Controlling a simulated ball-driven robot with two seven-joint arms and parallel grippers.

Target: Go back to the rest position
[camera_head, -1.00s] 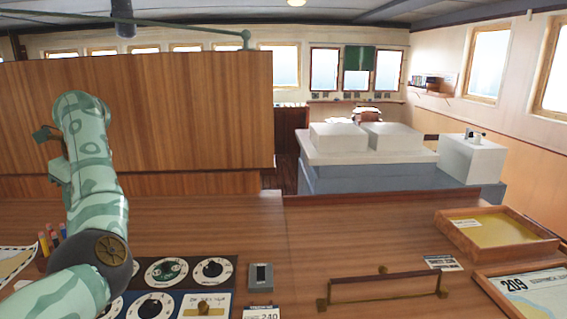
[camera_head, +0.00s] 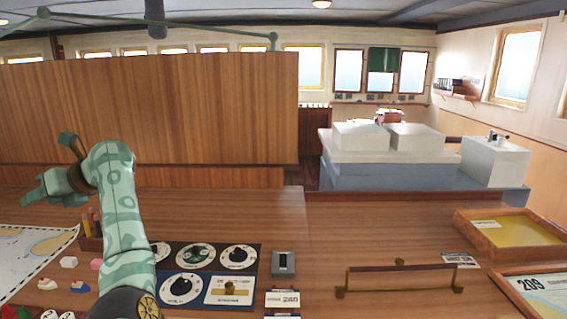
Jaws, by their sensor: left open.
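My left arm, pale green with darker patches, rises from the bottom left over the wooden desk (camera_head: 390,225). Its gripper (camera_head: 35,189) points left and is held above the far left of the desk, in front of the wooden partition (camera_head: 190,115). The jaws are open and I see nothing between them. My right gripper is not in view.
Below the left arm lie a chart (camera_head: 32,250), a pen holder (camera_head: 90,238) and several small coloured pieces. A dial panel (camera_head: 212,272) is right of the arm. A brass-ended rail (camera_head: 400,268) and a wooden tray (camera_head: 508,232) are further right. The desk middle is clear.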

